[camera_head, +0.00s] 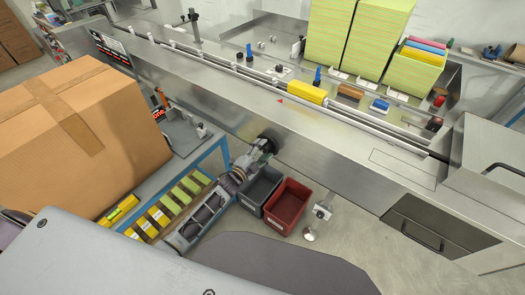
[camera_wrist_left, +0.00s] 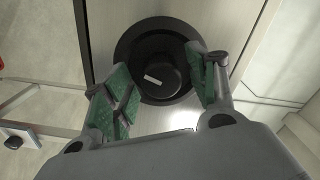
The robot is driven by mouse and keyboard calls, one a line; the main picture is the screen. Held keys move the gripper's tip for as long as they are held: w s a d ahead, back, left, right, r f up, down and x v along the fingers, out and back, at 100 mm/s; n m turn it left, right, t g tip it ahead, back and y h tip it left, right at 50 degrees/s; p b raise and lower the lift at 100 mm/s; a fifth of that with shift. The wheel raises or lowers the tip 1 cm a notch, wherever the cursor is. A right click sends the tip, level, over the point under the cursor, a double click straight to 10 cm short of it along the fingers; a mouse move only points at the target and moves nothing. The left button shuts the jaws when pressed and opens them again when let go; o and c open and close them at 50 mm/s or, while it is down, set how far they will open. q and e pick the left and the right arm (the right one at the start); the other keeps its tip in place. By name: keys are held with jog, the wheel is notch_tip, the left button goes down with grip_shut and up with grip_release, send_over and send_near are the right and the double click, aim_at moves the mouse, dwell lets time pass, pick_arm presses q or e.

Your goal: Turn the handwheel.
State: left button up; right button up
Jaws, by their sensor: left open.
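The handwheel (camera_wrist_left: 158,62) is a black round disc with a raised hub and a small white mark, on the machine's front panel. It fills the upper middle of the left wrist view. In the head view the handwheel (camera_head: 269,139) is a small dark shape on the machine's side, partly hidden by my left gripper (camera_head: 257,150). My right gripper is not in view.
A steel flow-wrap machine (camera_head: 330,150) runs across the view. Below the wheel stand a dark grey bin (camera_head: 258,190) and a red bin (camera_head: 286,207). A large cardboard box (camera_head: 80,140) and a blue-framed rack (camera_head: 205,155) stand left of my left arm.

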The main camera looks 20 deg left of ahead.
pick_arm(q)
jog(key=shift+s+a, duration=0.1)
jog(key=shift+s, duration=0.1)
jog(key=v, duration=1.1)
jog(key=shift+s, duration=0.3)
dwell(0.3)
dwell(0.8)
